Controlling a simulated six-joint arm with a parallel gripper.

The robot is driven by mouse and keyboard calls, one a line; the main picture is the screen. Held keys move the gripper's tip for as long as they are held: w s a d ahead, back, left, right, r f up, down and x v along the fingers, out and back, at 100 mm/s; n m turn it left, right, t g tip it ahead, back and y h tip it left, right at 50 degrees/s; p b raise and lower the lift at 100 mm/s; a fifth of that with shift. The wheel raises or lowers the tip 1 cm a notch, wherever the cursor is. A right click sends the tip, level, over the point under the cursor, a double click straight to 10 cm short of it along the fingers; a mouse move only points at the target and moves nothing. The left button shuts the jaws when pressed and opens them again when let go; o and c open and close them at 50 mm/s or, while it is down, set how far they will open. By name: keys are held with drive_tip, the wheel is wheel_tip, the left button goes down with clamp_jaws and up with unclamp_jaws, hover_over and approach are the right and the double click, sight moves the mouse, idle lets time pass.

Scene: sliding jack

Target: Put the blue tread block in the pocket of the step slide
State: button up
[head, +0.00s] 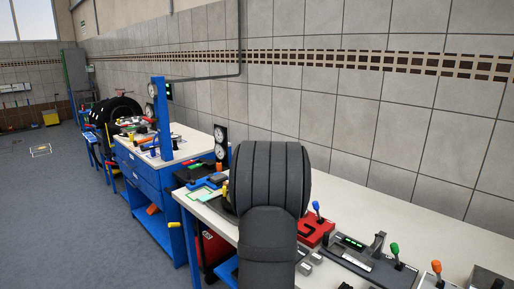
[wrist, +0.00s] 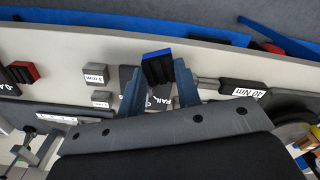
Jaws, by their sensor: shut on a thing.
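The blue tread block (wrist: 157,66), black-sided with a blue strip along its top edge, is between the two fingers of my gripper (wrist: 160,82) in the wrist view. My gripper is shut on it. The fingers are slate-blue and hold the block over the pale bench top, near a dark piece with white lettering. In the head view my large dark arm hides the gripper and block. I cannot identify the step slide or its pocket with certainty; a grey rail fixture (head: 372,262) with an upright stands right of my arm in the head view.
Grey blocks (wrist: 97,76) with mm labels and a red-and-black block (wrist: 22,71) lie left of the gripper. A tool labelled 40 Nm (wrist: 243,89) lies to the right. A red fixture (head: 315,231) and knobbed levers (head: 396,254) stand on the bench (head: 425,224).

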drive_tip(key=shift+n, duration=0.6)
drive_tip(key=a, duration=0.2)
drive_tip(key=w+a, duration=0.1)
drive_tip(key=a, duration=0.1)
drive_tip(key=shift+a, duration=0.3)
drive_tip(key=d+r, duration=0.3)
drive_tip(key=d, duration=1)
drive_tip(key=d+r, duration=0.2)
drive_tip(key=d, duration=1.1)
drive_tip(key=d+r, duration=0.3)
drive_tip(key=d, duration=1)
drive_tip(key=m, duration=0.6)
hover_over(450, 280)
wheel_tip(450, 280, down, 8)
drive_tip(key=shift+r, duration=0.1)
drive_tip(key=shift+f, duration=2.35)
drive_tip(key=shift+f, duration=0.1)
